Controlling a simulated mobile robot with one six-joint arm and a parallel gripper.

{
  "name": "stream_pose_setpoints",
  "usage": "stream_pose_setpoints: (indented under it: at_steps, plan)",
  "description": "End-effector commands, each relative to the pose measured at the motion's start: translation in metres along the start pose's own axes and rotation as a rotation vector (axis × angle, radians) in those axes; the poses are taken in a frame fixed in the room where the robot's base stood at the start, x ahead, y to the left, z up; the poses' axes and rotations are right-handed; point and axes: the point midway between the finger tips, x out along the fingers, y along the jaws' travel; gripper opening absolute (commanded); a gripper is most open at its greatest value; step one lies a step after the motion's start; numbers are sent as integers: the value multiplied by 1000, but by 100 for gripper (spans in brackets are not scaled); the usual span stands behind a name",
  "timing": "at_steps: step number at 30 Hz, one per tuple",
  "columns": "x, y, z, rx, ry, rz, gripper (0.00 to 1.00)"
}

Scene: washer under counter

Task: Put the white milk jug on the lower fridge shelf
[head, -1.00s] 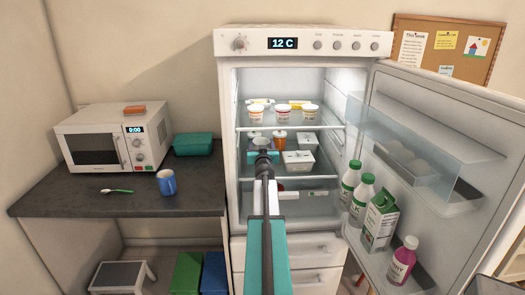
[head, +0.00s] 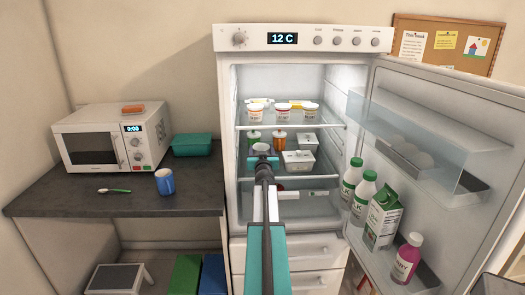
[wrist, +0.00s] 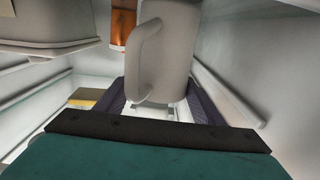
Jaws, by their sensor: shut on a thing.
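The white milk jug (wrist: 168,50) shows large in the wrist view, upright, with its handle toward the left. My gripper (wrist: 158,108) is shut on it, with a dark pad on either side low on its body. In the head view my gripper (head: 262,160) reaches inside the open fridge, and the jug's top (head: 261,147) shows just above it. The lower fridge shelf (head: 335,175) is a glass shelf with a pale front edge. My arm and gripper hide part of it. I cannot tell whether the jug's base touches the shelf.
White lidded boxes (head: 298,160) stand right of the jug; an orange bottle (head: 280,141) and a green jar (head: 254,139) stand behind. The upper shelf (head: 290,127) with yogurt cups is above. The open door (head: 440,130) holds bottles and a carton (head: 382,218).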

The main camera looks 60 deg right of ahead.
Motion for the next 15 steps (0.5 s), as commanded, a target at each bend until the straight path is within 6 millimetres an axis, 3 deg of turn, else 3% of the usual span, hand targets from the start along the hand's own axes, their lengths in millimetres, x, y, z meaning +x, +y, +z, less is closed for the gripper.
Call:
stream_pose_setpoints:
  at_steps: [5,6,9,15]
  plan:
    - [0,0,4,0,1,-1,21]
    - [0,0,4,0,0,0,65]
    - [0,0,3,0,0,0,80]
    - [0,0,3,0,0,-1,80]
